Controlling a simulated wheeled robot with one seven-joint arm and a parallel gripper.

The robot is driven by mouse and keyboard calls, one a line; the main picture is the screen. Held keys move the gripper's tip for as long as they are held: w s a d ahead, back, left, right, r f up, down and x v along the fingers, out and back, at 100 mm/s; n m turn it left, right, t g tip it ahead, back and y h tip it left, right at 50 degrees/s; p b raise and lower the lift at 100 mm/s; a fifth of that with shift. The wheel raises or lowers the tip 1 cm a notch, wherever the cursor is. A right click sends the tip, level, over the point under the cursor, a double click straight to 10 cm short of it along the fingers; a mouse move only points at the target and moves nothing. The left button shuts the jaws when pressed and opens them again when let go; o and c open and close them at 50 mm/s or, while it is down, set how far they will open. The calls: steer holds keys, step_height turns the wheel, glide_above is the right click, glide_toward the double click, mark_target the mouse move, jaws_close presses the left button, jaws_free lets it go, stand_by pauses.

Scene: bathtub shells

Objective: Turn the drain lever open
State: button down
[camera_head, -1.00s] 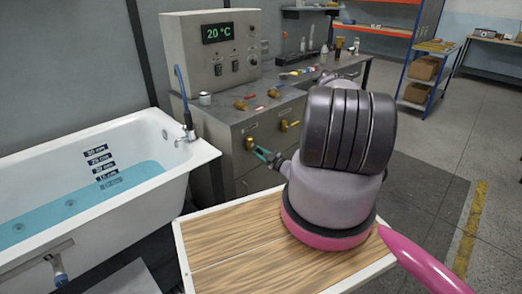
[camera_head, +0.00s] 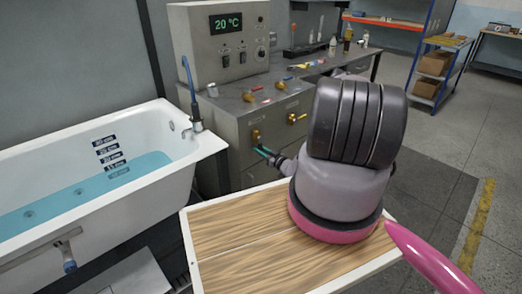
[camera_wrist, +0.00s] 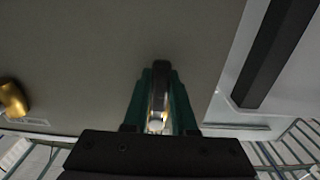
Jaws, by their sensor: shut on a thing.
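The fingers hide part of the handle. The tub holds blue water beside a depth scale.
The control box (camera_head: 238,72) reading 20 °C stands on the cabinet (camera_head: 228,112). Open floor (camera_head: 436,150) lies to the right.

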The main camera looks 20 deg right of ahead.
steer(key=shift+s+f, duration=0.1)
stand_by(0.3)
steer(key=c, duration=0.7)
jaws_free()
steer(key=v, duration=1)
steer(key=shift+s+d, duration=0.1)
steer(key=shift+s, duration=0.25)
